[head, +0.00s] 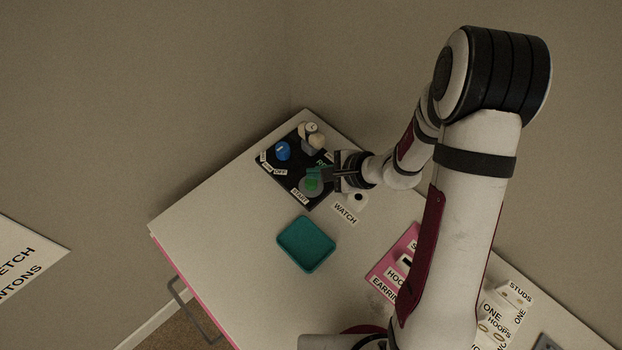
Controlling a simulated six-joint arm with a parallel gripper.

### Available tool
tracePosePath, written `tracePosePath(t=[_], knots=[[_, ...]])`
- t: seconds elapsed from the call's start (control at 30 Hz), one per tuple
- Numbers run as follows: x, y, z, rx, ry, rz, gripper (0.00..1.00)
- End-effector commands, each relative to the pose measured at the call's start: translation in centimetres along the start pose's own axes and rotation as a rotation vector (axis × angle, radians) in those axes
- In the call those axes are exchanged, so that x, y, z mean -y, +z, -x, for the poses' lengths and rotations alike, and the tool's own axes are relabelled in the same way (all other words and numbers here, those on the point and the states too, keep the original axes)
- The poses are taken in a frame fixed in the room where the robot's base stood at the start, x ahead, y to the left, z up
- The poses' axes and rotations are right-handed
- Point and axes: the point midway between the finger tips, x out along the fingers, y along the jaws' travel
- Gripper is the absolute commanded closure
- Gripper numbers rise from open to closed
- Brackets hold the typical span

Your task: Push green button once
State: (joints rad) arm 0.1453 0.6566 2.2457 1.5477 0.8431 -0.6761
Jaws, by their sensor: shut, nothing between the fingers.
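The green button (312,185) sits on a round grey base on the black panel (288,189), near the panel's lower right side, by a label that seems to read START. My gripper (318,173) reaches in from the right, with its fingers shut and nothing held. Its fingertips show at the upper edge of the green button and overlap it in the head view. I cannot tell whether they touch the button or hover above it.
A blue knob (283,151) and pale knobs (312,136) stand on the panel. A teal tray (306,244) lies in front, with clear tabletop to its left. A WATCH label (345,213) and a pink board (387,273) lie to the right, partly behind my arm.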

Motion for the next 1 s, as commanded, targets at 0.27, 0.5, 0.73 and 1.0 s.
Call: tracePosePath(t=[0.27,0.5,0.73,1.0], knots=[[-0.35,-0.36,-0.49,0.0,0.0,0.0,1.0],[-0.42,-0.44,-0.59,0.0,0.0,0.0,1.0],[-0.48,-0.5,-0.66,0.0,0.0,0.0,1.0],[-0.61,-0.66,-0.88,0.0,-0.001,0.0,1.0]])
